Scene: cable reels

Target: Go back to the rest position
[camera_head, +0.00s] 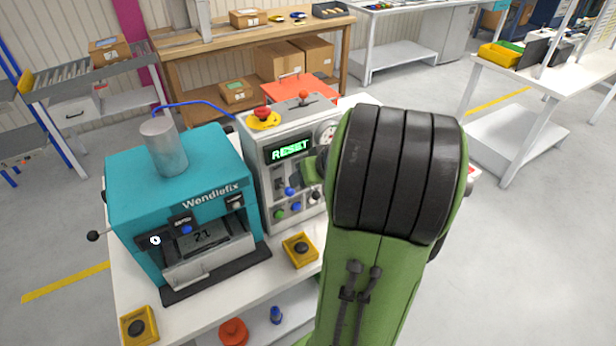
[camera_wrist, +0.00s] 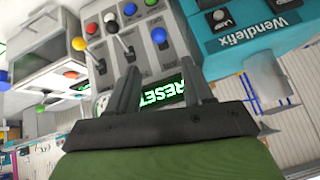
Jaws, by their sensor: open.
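My gripper (camera_wrist: 160,90) shows in the wrist view with its two dark fingers apart and nothing between them. It is in front of the grey control box, whose display (camera_wrist: 165,92) reads RESET partly behind the fingers. In the head view my green and black arm reaches up in front of the control box (camera_head: 262,185), and the gripper itself is mostly hidden behind it. The display (camera_head: 290,149) reads RESET in green. The box carries several levers and coloured knobs, and a red emergency button (camera_head: 262,113) on yellow sits on top.
The teal Wendlefix machine (camera_head: 180,190) stands left of the control box on a white table. A wooden bench (camera_head: 240,45) with cartons stands behind. Grey floor is open at the right.

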